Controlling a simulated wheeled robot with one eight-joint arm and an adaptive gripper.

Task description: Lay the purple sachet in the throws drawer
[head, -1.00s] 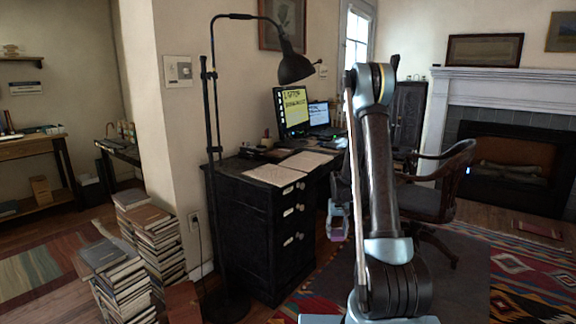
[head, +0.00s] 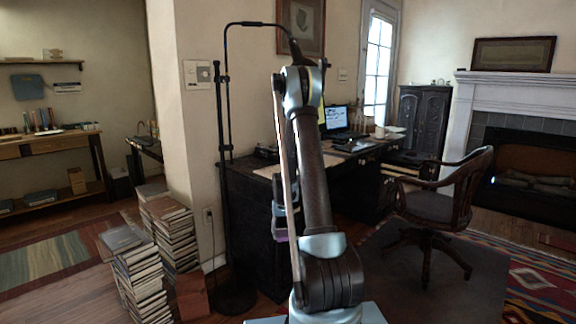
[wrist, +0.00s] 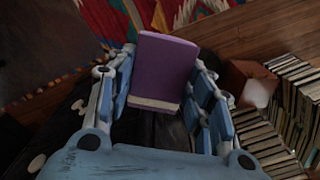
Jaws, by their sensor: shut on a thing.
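The purple sachet (wrist: 167,68), a flat block with a pale band along its lower edge, is between the fingers of my gripper (wrist: 163,88) in the wrist view. My gripper is shut on it and holds it in the air. In the head view my gripper (head: 280,222) hangs beside my forearm, in front of the dark desk (head: 246,215), with a bit of purple at its lower end. The desk's drawer fronts are mostly hidden by my arm. Pale knobs on a dark front show at the wrist view's left. I cannot tell which is the throws drawer.
Book stacks (head: 140,268) stand on the floor left of the desk; books also fill the wrist view's right (wrist: 285,115). A black floor lamp (head: 222,150) stands at the desk's left end. A wooden chair (head: 440,205) stands right of my arm. Patterned rugs cover some floor.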

